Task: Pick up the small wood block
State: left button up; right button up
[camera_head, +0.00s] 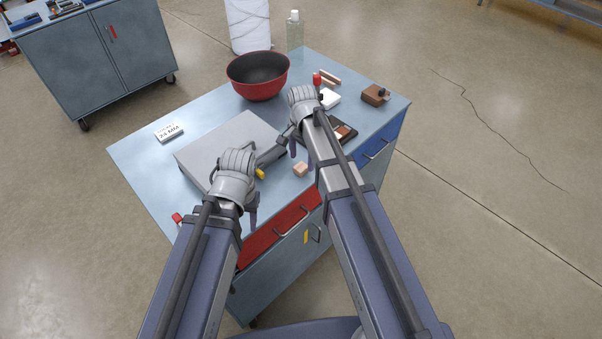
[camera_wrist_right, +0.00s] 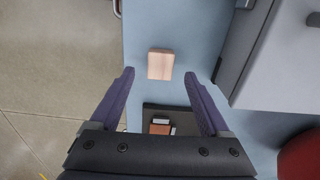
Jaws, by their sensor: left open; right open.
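The small wood block (camera_head: 300,169) is a pale cube on the blue-grey cabinet top near its front edge. It also shows in the right wrist view (camera_wrist_right: 160,64), between and just beyond the fingertips. My right gripper (camera_head: 298,151) is open and empty; its jaws (camera_wrist_right: 160,74) are above the cabinet top, behind the block in the head view, and my arm partly hides them. I cannot tell their exact height over the block. My left gripper (camera_head: 248,207) is open, at the cabinet's front left, apart from the block.
A large grey box (camera_head: 225,142) lies left of the block. A dark tray (camera_head: 350,141) with a brown piece is to the right, partly behind my arm. A red bowl (camera_head: 258,77), a brown block (camera_head: 375,95) and a clear bottle (camera_head: 295,32) stand farther back.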

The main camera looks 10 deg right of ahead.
aim_at(301, 169)
pick_arm(q)
notch_tip(301, 169, down, 3)
jog(key=shift+r+b, duration=0.15)
jog(key=shift+b, duration=0.65)
pick_arm(e)
notch_tip(301, 169, down, 3)
jog(key=shift+r, duration=0.15)
pick_arm(q)
jog(key=shift+r, duration=0.1)
pick_arm(e)
jog(key=shift+r, duration=0.1)
grip_shut()
